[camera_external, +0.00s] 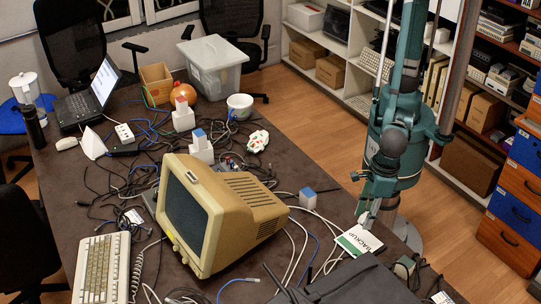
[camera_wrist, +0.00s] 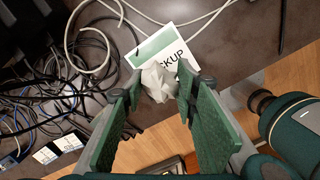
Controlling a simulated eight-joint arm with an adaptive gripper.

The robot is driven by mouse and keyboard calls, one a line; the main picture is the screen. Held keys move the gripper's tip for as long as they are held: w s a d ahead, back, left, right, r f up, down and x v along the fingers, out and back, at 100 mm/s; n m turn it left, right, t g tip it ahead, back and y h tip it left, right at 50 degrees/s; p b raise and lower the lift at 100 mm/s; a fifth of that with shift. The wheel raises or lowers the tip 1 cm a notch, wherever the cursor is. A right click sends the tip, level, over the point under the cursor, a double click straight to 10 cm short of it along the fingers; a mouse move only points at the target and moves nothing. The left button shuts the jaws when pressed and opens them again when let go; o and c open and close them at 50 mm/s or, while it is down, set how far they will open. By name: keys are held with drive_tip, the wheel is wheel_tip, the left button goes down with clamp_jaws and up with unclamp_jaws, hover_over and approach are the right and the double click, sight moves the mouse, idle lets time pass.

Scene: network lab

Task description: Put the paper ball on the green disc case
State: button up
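The paper ball (camera_wrist: 158,82) is a crumpled white lump between my fingertips in the wrist view. My gripper (camera_wrist: 161,85) is closed in on it, with a fingertip against each side. In the external view my gripper (camera_external: 369,212) points down at the far edge of the disc case; the ball is small and hard to make out there. The disc case (camera_external: 358,241) is a flat white square with a green band and the word BACKUP. It also shows in the wrist view (camera_wrist: 152,47), partly hidden behind the ball. The gap between ball and case is unclear.
A beige monitor (camera_external: 220,212) stands left of the case, with a small blue-topped block (camera_external: 308,198) between them. Tangled cables (camera_wrist: 50,100) lie on the table nearby. The table's right edge is close to my gripper. A dark flat object (camera_external: 355,284) lies in front.

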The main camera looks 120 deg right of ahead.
drive_tip(key=shift+f, duration=0.1)
drive_tip(key=b, duration=0.1)
hover_over(360, 244)
drive_tip(key=shift+s+f, duration=0.2)
drive_tip(key=shift+f, duration=2.8)
drive_tip(key=shift+f+b, duration=0.4)
drive_tip(key=shift+f, duration=1.5)
drive_tip(key=shift+f, duration=0.1)
drive_tip(key=shift+o, duration=0.8)
drive_tip(key=shift+f, duration=0.1)
drive_tip(key=o, duration=0.5)
drive_tip(key=shift+c, duration=0.2)
